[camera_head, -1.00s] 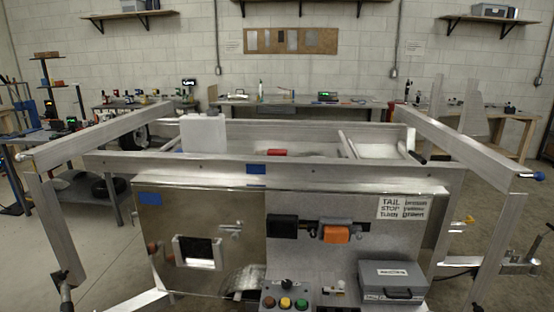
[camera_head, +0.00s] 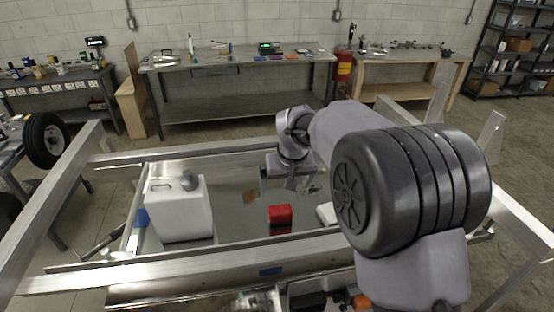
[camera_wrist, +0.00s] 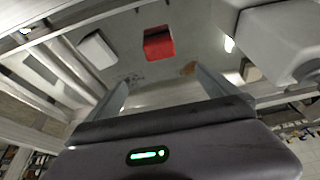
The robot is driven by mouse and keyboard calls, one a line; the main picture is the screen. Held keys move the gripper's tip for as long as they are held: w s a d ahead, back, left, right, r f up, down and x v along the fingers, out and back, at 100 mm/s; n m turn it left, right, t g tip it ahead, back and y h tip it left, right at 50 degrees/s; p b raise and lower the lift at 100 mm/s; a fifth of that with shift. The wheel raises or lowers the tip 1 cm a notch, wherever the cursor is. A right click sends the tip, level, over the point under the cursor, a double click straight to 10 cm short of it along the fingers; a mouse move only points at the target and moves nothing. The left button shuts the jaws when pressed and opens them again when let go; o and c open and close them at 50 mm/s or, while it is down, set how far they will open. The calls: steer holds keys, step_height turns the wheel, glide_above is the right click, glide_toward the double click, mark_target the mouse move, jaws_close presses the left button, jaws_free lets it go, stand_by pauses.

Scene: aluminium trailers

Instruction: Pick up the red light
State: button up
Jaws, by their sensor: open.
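The red light (camera_head: 280,213) is a small red block on the metal floor of the trailer frame, right of a white container. In the wrist view the red light (camera_wrist: 158,43) shows beyond my fingertips, roughly between their lines, with nothing touching it. My gripper (camera_head: 293,184) hangs over the trailer bed, behind the red light in the head view. In the wrist view my gripper (camera_wrist: 166,84) has its two fingers apart and nothing between them.
A white container (camera_head: 178,207) stands left of the red light. A small white block (camera_head: 326,213) lies to its right, partly hidden by my arm. Aluminium rails (camera_head: 195,269) surround the bed. A workbench (camera_head: 235,62) stands behind.

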glide_toward(280, 209)
steer(key=x, duration=0.2)
steer(key=w+x, duration=0.1)
steer(key=x, duration=0.1)
steer(key=shift+d+b, duration=0.2)
steer(key=shift+b, duration=0.15)
steer(key=x, duration=0.6)
steer(key=shift+s+a+f, duration=0.2)
steer(key=shift+s+a, duration=0.1)
steer(key=shift+s, duration=0.1)
steer(key=shift+s+d+r, duration=0.1)
steer(key=shift+r, duration=0.05)
steer(key=shift+c, duration=0.9)
steer(key=c, duration=1.4)
